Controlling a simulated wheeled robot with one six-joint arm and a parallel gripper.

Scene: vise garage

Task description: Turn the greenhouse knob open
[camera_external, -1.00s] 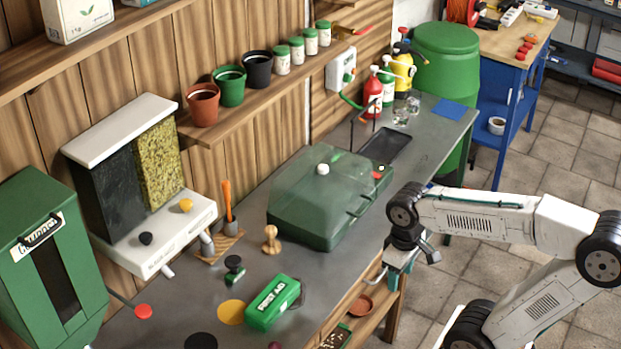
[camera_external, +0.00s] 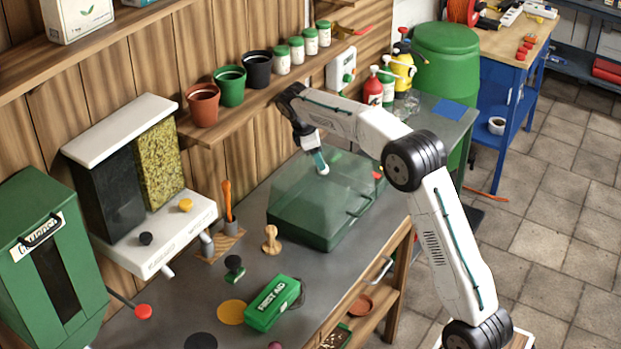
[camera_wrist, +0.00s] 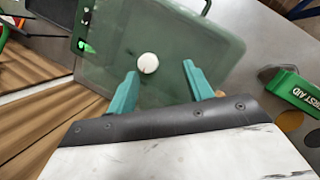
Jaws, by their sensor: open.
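The green greenhouse box (camera_external: 309,222) with a clear lid stands on the grey bench. It also shows in the wrist view (camera_wrist: 215,45). Its round white knob (camera_external: 324,171) sits on top of the lid. In the wrist view the knob (camera_wrist: 148,63) lies ahead of and between the two teal fingers. My gripper (camera_external: 321,164) points down over the lid, right at the knob. In the wrist view my gripper (camera_wrist: 160,82) is open, with a wide gap between the fingers. Neither finger visibly touches the knob. The fingers partly overlap the knob in the external view.
A shelf with pots (camera_external: 203,105) runs along the wall behind my arm. A white feeder (camera_external: 155,235) stands at left.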

